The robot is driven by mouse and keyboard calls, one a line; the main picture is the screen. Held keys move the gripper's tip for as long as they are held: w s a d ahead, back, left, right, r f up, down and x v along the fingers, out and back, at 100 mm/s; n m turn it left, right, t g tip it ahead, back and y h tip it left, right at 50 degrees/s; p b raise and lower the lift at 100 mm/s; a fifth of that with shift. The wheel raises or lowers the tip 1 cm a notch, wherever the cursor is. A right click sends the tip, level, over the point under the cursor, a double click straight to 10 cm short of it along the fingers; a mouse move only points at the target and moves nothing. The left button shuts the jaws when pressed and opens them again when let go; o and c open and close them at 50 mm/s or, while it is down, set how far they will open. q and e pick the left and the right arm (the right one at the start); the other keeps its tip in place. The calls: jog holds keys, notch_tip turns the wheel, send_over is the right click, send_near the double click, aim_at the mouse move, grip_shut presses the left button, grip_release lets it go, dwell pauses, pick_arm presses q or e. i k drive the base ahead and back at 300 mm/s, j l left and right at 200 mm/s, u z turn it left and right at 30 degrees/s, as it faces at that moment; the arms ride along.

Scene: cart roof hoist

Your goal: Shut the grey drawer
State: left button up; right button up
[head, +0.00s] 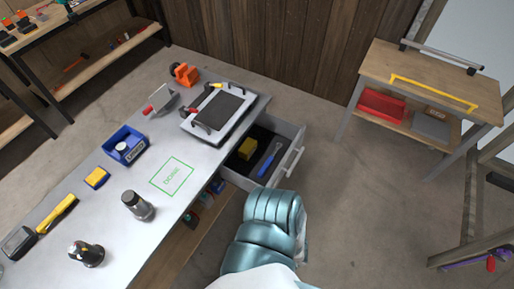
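The grey drawer (294,134) stands open at the right end of the workbench. It is pulled out to the right, with its pale handle (293,159) on the front. Inside lie a yellow block (247,148) and a blue tool (269,160). A teal segmented part of my own body fills the lower middle, in front of the drawer's near side in the picture. I see neither of my grippers.
The workbench (93,222) bears a tray (205,133), a blue bin (137,153), a yellow block (97,178) and two dark upright things. A wooden cart (428,73) stands at the right. The floor (385,190) between drawer and cart is clear.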

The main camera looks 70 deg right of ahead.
aim_at(269, 130)
jog(key=z, duration=2.9)
